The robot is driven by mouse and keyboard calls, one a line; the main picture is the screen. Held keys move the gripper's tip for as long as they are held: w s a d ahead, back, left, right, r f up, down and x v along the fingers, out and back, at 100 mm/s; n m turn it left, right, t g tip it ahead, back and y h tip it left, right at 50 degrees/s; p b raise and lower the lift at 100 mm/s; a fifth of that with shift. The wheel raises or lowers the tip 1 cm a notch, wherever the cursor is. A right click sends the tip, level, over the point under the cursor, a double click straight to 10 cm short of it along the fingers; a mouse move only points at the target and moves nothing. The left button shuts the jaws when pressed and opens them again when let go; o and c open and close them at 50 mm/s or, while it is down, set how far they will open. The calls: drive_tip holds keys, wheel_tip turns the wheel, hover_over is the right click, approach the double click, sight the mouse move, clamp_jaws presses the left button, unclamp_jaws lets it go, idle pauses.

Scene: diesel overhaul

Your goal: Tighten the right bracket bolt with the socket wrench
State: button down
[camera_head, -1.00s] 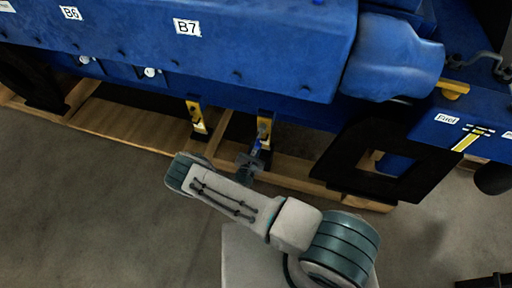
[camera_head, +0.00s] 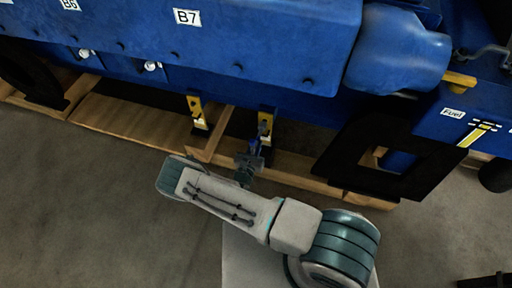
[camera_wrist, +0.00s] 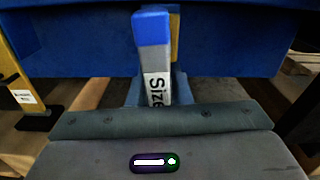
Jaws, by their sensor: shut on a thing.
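The socket wrench (camera_wrist: 153,45) has a blue end and a pale shaft lettered "Size". It rises from between the fingers of my gripper (camera_wrist: 154,98) in the wrist view, and the fingers are shut on it. In the head view, my gripper (camera_head: 250,160) is just below the right yellow bracket (camera_head: 268,118), with the small blue wrench in front of that bracket. The yellow bracket also shows behind the wrench in the wrist view (camera_wrist: 175,40). The bracket bolt is hidden or too small to make out, and I cannot tell whether the wrench touches it.
The left yellow bracket (camera_head: 196,110) stands to the left, with a white label. The blue engine body (camera_head: 230,50) overhangs both brackets. A wooden pallet frame (camera_head: 130,122) runs beneath, and a black square-holed support (camera_head: 345,150) stands to the right. The grey floor in front is open.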

drive_tip(key=n+b, duration=0.1)
drive_tip(key=n, duration=0.3)
drive_tip(key=n+b, duration=0.1)
drive_tip(key=n, duration=0.2)
drive_tip(key=shift+b, duration=0.3)
drive_tip(key=n+b, duration=0.1)
drive_tip(key=n, duration=0.3)
drive_tip(key=n+b, duration=0.1)
drive_tip(key=n, duration=0.2)
drive_tip(key=shift+n, duration=0.4)
drive_tip(key=n+b, duration=0.1)
drive_tip(key=n, duration=0.6)
drive_tip(key=shift+d+r+b, duration=0.1)
drive_tip(key=shift+r+b, duration=0.05)
drive_tip(key=shift+b, duration=0.2)
drive_tip(key=n, duration=0.4)
drive_tip(key=shift+b, duration=0.4)
drive_tip(key=shift+n, duration=1.9)
drive_tip(key=shift+w, duration=0.1)
